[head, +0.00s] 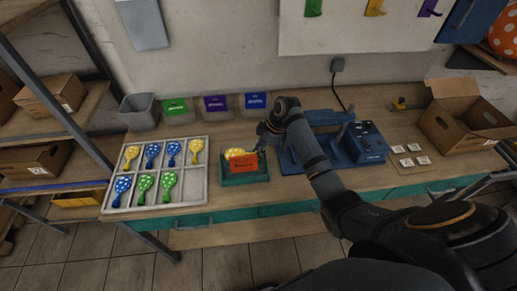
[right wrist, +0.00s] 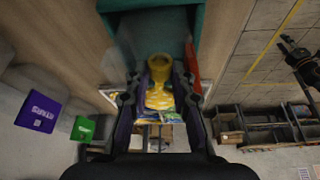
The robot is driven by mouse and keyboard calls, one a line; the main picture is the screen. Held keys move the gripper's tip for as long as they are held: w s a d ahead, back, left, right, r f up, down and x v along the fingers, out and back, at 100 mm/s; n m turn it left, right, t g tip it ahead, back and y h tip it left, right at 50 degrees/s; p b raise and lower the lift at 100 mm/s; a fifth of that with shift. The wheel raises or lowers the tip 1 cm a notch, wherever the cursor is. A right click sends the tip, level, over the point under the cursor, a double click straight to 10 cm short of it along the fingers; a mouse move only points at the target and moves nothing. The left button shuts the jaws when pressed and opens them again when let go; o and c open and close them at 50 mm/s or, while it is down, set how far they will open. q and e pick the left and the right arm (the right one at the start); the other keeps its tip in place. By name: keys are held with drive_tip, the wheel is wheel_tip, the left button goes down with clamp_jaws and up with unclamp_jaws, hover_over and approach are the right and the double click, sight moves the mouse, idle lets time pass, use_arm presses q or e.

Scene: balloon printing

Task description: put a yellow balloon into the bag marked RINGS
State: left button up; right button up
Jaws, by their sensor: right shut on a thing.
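My right gripper (head: 262,146) is over the right side of a small green tray (head: 245,180), shut on a yellow balloon with pale spots (head: 236,153). An orange bag (head: 244,168) stands in the tray with dark print too small to read. The balloon shows just above and behind the bag's top edge; I cannot tell if it is inside. My left gripper is not in view.
A pale divided tray (head: 155,200) at left holds several yellow, blue and green balloons. Bins with green, purple and blue labels (head: 215,104) line the wall. A blue machine (head: 330,145) stands right of the green tray. An open carton (head: 465,120) is at far right.

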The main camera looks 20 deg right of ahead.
drive_tip(key=shift+f, duration=0.8)
drive_tip(key=shift+w+f+b, duration=0.1)
drive_tip(key=shift+f+b, duration=0.3)
drive_tip(key=shift+f, duration=0.05)
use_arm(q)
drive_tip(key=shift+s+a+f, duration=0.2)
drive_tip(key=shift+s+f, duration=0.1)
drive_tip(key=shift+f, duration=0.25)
use_arm(e)
drive_tip(key=o, duration=0.8)
wheel_tip(320, 180, up, 8)
drive_tip(key=p, duration=0.8)
drive_tip(key=shift+r+p, duration=0.25)
drive_tip(key=shift+p, duration=0.05)
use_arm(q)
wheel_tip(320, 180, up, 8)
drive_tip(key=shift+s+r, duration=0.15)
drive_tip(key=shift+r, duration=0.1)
use_arm(e)
drive_tip(key=shift+r, duration=2.3)
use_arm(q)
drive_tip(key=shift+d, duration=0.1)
